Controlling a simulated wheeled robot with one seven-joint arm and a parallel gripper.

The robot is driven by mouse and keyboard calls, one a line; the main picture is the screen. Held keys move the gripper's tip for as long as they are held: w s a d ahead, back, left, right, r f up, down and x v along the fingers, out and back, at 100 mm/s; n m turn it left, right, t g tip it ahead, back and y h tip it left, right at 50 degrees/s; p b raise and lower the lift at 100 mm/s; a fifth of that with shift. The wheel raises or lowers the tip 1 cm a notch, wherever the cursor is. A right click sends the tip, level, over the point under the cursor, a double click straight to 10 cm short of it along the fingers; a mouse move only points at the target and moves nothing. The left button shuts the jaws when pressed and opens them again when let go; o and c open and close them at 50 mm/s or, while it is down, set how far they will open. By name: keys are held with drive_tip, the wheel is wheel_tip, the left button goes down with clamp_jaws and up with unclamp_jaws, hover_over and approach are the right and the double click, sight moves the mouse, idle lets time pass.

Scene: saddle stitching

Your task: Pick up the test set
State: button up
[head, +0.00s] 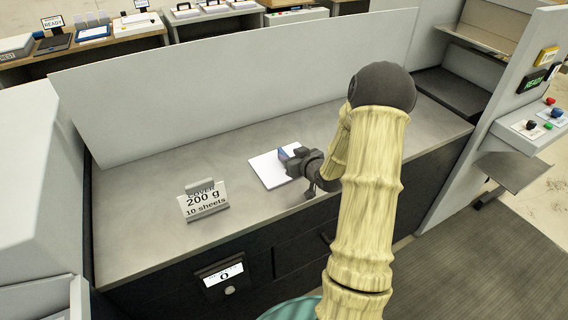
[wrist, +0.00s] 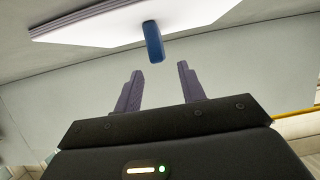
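The test set appears as a flat white stack of sheets (head: 267,171) on the grey counter, with a blue piece at its right edge, partly behind my gripper. In the wrist view the white stack (wrist: 100,22) spans the top, and the blue piece (wrist: 153,42) sticks out from its edge toward me. My gripper (head: 292,160) is at the right side of the stack. In the wrist view my gripper (wrist: 160,82) has its two fingers apart with nothing between them. The blue piece lies just beyond the fingertips, roughly in line with the gap.
A sign reading "COVER 200 g 10 sheets" (head: 203,200) stands on the counter (head: 140,215) left of the stack. A grey panel (head: 240,90) rises behind. A control panel with buttons (head: 535,128) and a READY display (head: 532,83) is at right. The counter's left part is clear.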

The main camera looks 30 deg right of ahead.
sight(284, 153)
drive_tip(key=p+x, duration=0.1)
drive_tip(key=x, duration=0.4)
drive_tip(key=shift+f, duration=0.25)
drive_tip(key=shift+c, duration=0.4)
clamp_jaws()
